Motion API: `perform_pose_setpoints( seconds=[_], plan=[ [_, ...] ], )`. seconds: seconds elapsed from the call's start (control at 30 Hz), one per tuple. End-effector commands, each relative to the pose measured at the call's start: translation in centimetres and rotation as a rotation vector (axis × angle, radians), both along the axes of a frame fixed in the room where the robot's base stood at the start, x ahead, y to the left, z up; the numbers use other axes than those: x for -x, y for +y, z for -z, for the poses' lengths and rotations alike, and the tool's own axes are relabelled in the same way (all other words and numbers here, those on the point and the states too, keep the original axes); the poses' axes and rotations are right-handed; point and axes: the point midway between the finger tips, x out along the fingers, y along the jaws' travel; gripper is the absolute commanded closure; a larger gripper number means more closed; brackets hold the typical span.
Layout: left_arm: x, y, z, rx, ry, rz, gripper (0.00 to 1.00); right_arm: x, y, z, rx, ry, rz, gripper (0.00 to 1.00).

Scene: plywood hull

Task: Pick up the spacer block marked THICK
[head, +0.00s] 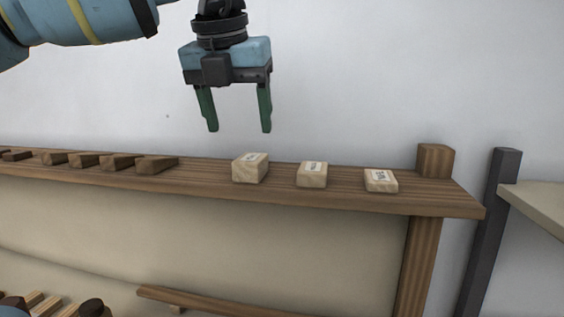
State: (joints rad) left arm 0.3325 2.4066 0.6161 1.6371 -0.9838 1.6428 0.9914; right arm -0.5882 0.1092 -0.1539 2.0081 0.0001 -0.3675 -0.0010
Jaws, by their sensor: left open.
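Three pale wooden spacer blocks with white labels stand in a row on the dark wooden shelf (205,182). The left block (250,168) is the tallest, the middle block (312,175) is lower, and the right block (381,181) looks the flattest. The label print is too small to read, so I cannot tell from it which is marked THICK. My left gripper (239,130) is open and empty, with its green fingers pointing down. It hangs above the shelf, over and slightly left of the left block, and does not touch it. My right gripper is out of view.
Several dark wooden wedges (157,165) lie along the shelf's left part. A wooden post (435,161) rises at its right end. A dark upright (490,220) and a pale surface (541,205) stand further right. Bare shelf separates the wedges from the blocks.

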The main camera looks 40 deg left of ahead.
Motion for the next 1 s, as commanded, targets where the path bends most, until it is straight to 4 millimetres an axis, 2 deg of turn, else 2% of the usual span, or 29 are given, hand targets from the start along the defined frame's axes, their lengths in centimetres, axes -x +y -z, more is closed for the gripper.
perform_pose_setpoints(
  seconds=[0.27,0.5,0.77,1.0],
  plan=[
    [0.1,-0.1,-0.1,-0.015,-0.002,-0.006,0.34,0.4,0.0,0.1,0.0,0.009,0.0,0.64],
    [-0.7,0.3,1.9,-0.013,0.001,-0.005,0.34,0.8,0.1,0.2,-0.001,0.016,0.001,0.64],
    [-1.1,0.4,2.8,-0.012,0.0,-0.003,0.34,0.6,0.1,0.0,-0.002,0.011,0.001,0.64],
    [-2.6,0.9,5.8,-0.011,0.001,-0.005,0.34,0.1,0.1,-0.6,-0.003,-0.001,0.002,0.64]
  ],
)
